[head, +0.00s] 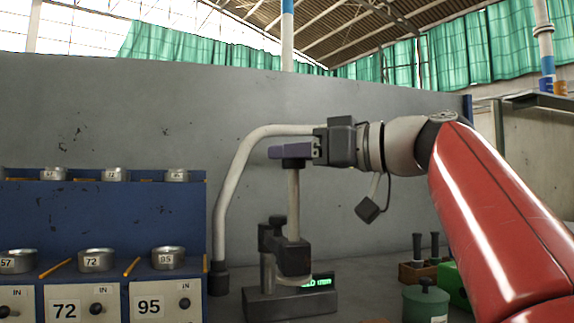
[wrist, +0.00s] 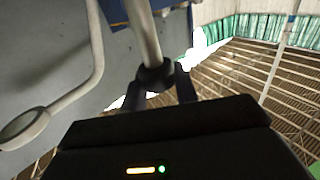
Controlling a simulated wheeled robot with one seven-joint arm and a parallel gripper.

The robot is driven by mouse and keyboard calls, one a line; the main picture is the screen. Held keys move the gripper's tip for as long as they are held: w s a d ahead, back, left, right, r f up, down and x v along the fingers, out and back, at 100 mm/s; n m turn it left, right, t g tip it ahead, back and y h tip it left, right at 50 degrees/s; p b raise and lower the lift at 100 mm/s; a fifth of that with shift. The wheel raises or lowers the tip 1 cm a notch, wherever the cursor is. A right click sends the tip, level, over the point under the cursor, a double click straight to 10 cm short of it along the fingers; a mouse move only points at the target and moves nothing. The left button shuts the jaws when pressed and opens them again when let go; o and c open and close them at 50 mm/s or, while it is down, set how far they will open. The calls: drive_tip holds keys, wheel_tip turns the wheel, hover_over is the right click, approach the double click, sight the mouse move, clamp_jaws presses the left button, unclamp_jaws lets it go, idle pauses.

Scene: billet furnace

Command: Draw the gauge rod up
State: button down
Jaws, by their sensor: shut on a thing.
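The gauge rod (head: 293,205) is a pale upright rod with a dark cap at its top. It rises from the black holder of the gauge stand (head: 291,257), which has a heavy grey base and a green-lit display (head: 318,281). My gripper (head: 290,153) is shut on the rod's dark top, well above the holder. In the wrist view the rod (wrist: 144,32) runs away from a dark collar between my gripper's fingers (wrist: 158,85). The rod's lower end is hidden in the holder, and the display's digits are only partly readable.
A bent pale pipe (head: 235,170) stands left of the gauge, close to my gripper. A blue rack (head: 110,225) with metal pans and numbered drawers is at left. A green canister (head: 425,302) and dark-handled tools in a wooden block (head: 417,272) are at right. A grey wall stands behind.

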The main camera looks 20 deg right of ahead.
drive_tip(key=shift+r, duration=0.2)
drive_tip(key=c, duration=1.1)
unclamp_jaws()
drive_tip(key=shift+f, duration=0.1)
drive_tip(key=v, duration=0.8)
